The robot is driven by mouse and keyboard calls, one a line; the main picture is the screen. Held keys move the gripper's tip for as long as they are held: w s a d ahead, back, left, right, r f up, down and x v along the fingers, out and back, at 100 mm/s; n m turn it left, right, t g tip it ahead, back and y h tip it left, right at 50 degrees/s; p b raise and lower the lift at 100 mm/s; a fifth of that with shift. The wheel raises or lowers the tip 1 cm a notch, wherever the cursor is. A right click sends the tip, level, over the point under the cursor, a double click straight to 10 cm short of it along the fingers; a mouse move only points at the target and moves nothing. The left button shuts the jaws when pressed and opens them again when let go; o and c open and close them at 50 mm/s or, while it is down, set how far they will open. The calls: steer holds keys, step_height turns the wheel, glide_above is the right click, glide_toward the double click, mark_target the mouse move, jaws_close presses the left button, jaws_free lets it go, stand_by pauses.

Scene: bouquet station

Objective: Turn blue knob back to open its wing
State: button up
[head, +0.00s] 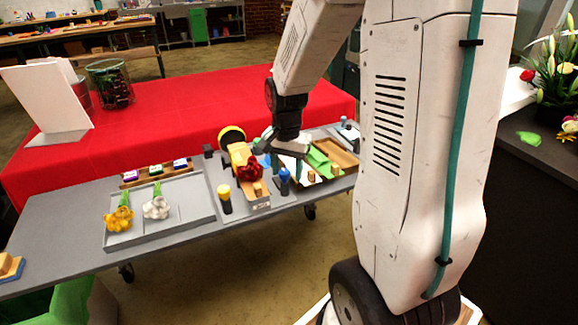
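A blue knob (284,174) tops a short dark post at the front edge of the grey table, right of the middle fixture. My gripper (287,166) points down close above and behind it in the head view. A wooden fixture (258,204) beside the knob holds a red flower (250,167). A green sheet (318,161) lies to the right. The wing's position is not clear, as my gripper partly hides this area.
A yellow-topped post (224,198) stands left of the fixture. A grey tray (182,221) holds a yellow flower (118,217) and a white flower (156,206). A wooden tray (343,157) lies at right. A red-covered table (150,135) stands behind.

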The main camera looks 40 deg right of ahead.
mark_target(286, 172)
steer(key=shift+w+a, duration=0.1)
steer(key=shift+a, duration=0.05)
steer(key=shift+w+r, duration=0.1)
steer(key=shift+r, duration=0.15)
step_height(286, 172, up, 7)
steer(key=shift+r, duration=0.2)
stand_by(0.6)
